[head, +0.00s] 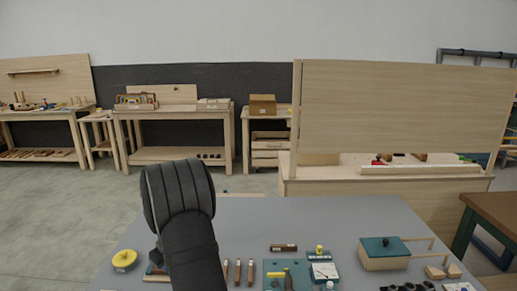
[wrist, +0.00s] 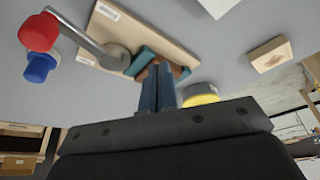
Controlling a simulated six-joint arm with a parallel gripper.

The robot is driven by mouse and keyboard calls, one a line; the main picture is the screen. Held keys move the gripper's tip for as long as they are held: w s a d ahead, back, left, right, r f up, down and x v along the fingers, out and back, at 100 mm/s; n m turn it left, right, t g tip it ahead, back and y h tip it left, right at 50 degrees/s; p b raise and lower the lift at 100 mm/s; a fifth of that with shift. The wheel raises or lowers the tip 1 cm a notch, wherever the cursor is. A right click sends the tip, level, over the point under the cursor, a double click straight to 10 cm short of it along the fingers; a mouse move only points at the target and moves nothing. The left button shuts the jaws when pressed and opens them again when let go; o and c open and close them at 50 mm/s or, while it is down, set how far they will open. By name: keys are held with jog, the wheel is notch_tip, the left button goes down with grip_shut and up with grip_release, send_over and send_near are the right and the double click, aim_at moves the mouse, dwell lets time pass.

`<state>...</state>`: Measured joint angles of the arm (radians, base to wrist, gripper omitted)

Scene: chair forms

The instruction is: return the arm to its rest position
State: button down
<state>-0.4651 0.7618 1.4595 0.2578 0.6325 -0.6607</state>
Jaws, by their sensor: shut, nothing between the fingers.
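My gripper (wrist: 157,72) shows in the wrist view with its two dark fingers pressed together and nothing between them. In the head view my black padded arm rises at left of centre over the grey table (head: 300,215); the fingers cannot be made out there. In the wrist view, a wooden board (wrist: 150,38) with a grey metal lever and a teal piece appears beyond the fingertips. A yellow round piece (wrist: 201,95) appears just right of the fingers. Whether the fingers touch anything is hard to tell, but they seem apart from these things.
A yellow disc (head: 125,260) lies at the table's left. Wooden-handled tools (head: 238,270), a teal mat (head: 275,280) and a teal-topped box (head: 384,253) lie along the front. A red knob (wrist: 39,32) and blue knob (wrist: 40,67) show in the wrist view. The table's back is clear.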

jog(key=shift+w+a+r, duration=0.35)
jog(key=shift+w+a, duration=0.05)
jog(key=shift+a, duration=0.2)
jog(key=v, duration=0.6)
jog(key=shift+r, duration=0.2)
jog(key=c, duration=2.1)
grip_release()
jog(key=shift+s+d, duration=0.1)
jog(key=shift+d, duration=0.05)
